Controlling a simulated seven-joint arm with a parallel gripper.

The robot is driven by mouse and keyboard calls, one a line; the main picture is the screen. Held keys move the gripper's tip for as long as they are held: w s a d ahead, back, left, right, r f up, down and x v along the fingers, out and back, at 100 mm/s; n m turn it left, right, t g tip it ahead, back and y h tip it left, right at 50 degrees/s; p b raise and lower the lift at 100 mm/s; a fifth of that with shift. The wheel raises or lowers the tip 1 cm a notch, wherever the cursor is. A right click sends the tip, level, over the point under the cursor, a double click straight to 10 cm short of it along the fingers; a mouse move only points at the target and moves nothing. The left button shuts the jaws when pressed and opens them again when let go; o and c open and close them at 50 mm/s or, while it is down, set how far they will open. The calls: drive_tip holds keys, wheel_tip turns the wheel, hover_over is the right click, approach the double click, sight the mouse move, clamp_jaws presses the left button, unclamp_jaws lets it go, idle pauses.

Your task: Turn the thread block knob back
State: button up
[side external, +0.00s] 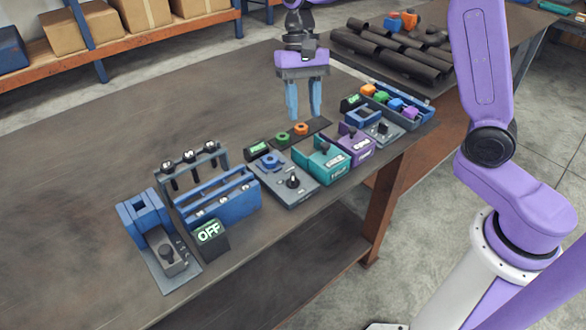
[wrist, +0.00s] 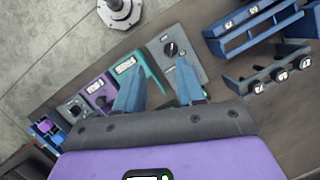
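My gripper (side external: 303,112) hangs above the bench with its two blue fingers apart and nothing between them. In the wrist view the open fingers (wrist: 160,84) point towards the row of fixtures. A grey plate with a black knob (side external: 292,182) and a blue ring part stands in the middle of the row; its knob (wrist: 170,48) also shows in the wrist view. Other knobs sit on the left blue fixture (side external: 167,254) and on the right grey plate (side external: 383,127). I cannot tell from the labels which is the thread block. No fixture is touched by my gripper.
A teal block (side external: 322,164) and a purple block (side external: 352,144) stand close together beside the middle plate. A blue rack (side external: 220,200) and an OFF sign (side external: 208,233) are to its left. Dark pipes (side external: 385,55) lie behind. The bench's left side is clear.

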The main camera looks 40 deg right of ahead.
sight(293, 175)
drive_tip(key=w+d+f+m+y, duration=0.1)
drive_tip(key=w+d+m, duration=0.1)
drive_tip(key=w+m, duration=0.25)
drive_tip(key=shift+n, duration=0.45)
drive_tip(key=x, duration=1.7)
drive_tip(key=shift+w+a+f, duration=0.1)
drive_tip(key=shift+w+a, duration=0.1)
clamp_jaws()
